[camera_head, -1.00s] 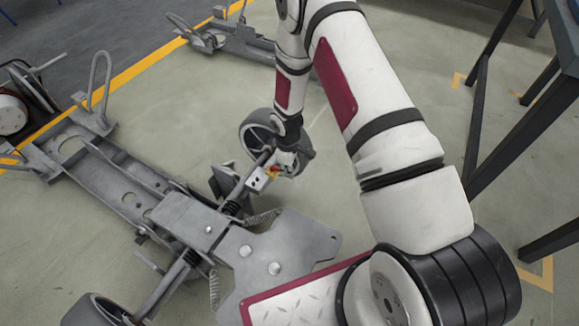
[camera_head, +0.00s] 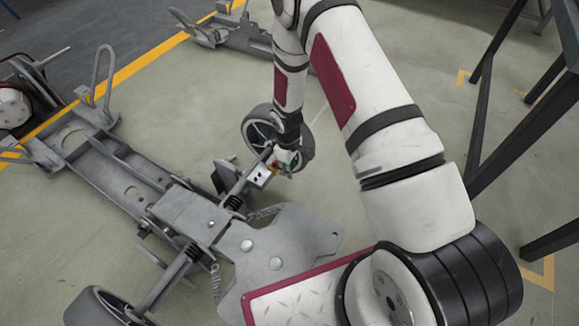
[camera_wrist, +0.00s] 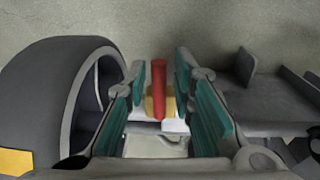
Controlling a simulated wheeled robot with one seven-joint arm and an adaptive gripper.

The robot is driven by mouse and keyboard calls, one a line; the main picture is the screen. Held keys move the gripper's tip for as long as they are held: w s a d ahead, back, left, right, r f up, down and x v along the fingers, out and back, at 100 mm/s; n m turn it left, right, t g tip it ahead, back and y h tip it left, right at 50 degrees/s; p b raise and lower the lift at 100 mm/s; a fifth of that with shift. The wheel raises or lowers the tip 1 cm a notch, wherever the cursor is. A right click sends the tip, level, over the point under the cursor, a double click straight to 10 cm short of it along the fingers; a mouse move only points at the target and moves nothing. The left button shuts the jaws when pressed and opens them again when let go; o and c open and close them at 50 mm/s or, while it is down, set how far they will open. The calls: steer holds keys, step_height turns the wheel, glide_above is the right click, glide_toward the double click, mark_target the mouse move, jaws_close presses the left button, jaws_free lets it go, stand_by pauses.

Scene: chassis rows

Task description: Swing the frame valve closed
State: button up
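The frame valve shows in the wrist view as a red lever (camera_wrist: 158,88) on a yellow body (camera_wrist: 151,106). The lever points away between my fingers. My gripper (camera_wrist: 163,100) is open, with a teal-padded finger on each side of the lever and a visible gap to both. In the head view my gripper (camera_head: 285,160) is low at the chassis axle, beside the front wheel (camera_head: 262,125). The valve (camera_head: 275,166) is only a small red and yellow patch there, partly hidden by my gripper.
The grey chassis (camera_head: 185,212) runs from upper left to lower middle. Another wheel (camera_head: 98,308) is at the lower left. A second chassis (camera_head: 235,38) lies at the back. Dark metal legs (camera_head: 478,130) stand at the right. Floor between the chassis is clear.

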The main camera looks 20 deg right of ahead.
steer(key=shift+r, duration=0.1)
step_height(320, 180, up, 12)
steer(key=shift+s+a, duration=0.2)
steer(key=shift+a, duration=0.05)
stand_by(0.5)
